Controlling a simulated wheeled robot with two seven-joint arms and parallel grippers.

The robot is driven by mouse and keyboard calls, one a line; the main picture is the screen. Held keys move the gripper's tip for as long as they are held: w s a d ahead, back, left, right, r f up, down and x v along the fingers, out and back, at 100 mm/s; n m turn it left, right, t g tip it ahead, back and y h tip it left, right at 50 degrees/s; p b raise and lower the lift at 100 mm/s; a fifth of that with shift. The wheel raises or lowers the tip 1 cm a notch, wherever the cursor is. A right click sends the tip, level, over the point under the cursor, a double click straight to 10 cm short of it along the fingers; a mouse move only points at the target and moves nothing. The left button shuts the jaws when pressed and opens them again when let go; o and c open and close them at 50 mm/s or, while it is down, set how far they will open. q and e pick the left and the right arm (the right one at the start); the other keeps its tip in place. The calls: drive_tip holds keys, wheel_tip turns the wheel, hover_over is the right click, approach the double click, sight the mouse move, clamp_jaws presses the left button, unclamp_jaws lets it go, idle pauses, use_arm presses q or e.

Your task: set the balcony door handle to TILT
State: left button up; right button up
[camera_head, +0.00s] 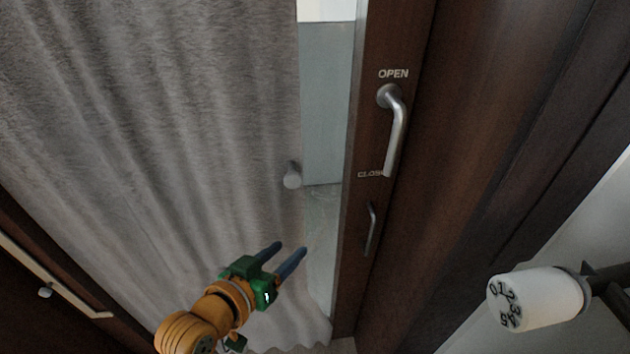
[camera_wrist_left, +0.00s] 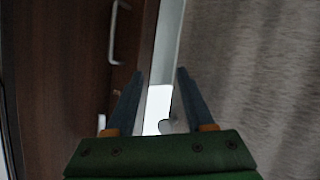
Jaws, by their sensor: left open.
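The balcony door's silver lever handle (camera_head: 397,130) is on the dark brown door frame (camera_head: 372,240). Its lever hangs down from the pivot, its lower end beside a partly covered "CLOSE" label (camera_head: 370,174). An "OPEN" label (camera_head: 393,73) is above it. I see no TILT label. My left gripper (camera_head: 290,249) is open and empty, below and left of the handle, in front of the curtain edge. In the left wrist view the open fingers (camera_wrist_left: 160,71) have nothing between them; a metal handle (camera_wrist_left: 117,32) shows at upper left, which one I cannot tell. My right gripper is not in view.
A grey curtain (camera_head: 150,120) covers the left side. A small metal knob (camera_head: 292,175) is at its edge. A slim lower grip (camera_head: 370,229) is on the frame beneath the lever. A white numbered dial (camera_head: 540,299) sticks out at lower right.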

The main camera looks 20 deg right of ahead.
sight(390, 154)
use_arm(q)
drive_tip(key=d+r+m+g+h, duration=0.1)
drive_tip(key=d+r+m+h, duration=0.1)
drive_tip(key=d+r, duration=0.2)
drive_tip(key=d+r+m+g+h, duration=0.1)
drive_tip(key=d+r+m+h, duration=0.1)
drive_tip(key=d+r, duration=0.3)
drive_tip(key=d+r+m+h, duration=0.2)
drive_tip(key=d+r+m, duration=0.1)
drive_tip(key=d+r, duration=0.2)
drive_tip(key=shift+s+d+r+g+h, duration=0.1)
drive_tip(key=shift+s+r+g+h, duration=0.1)
drive_tip(key=shift+r, duration=0.4)
drive_tip(key=shift+s+d+r+g+h, duration=0.1)
drive_tip(key=shift+s+r+g+h, duration=0.1)
drive_tip(key=shift+r, duration=0.4)
drive_tip(key=x, duration=0.5)
drive_tip(key=shift+d+f+p, duration=0.1)
drive_tip(key=shift+d+p, duration=0.25)
drive_tip(key=shift+w+d, duration=0.25)
drive_tip(key=shift+w, duration=0.05)
clamp_jaws()
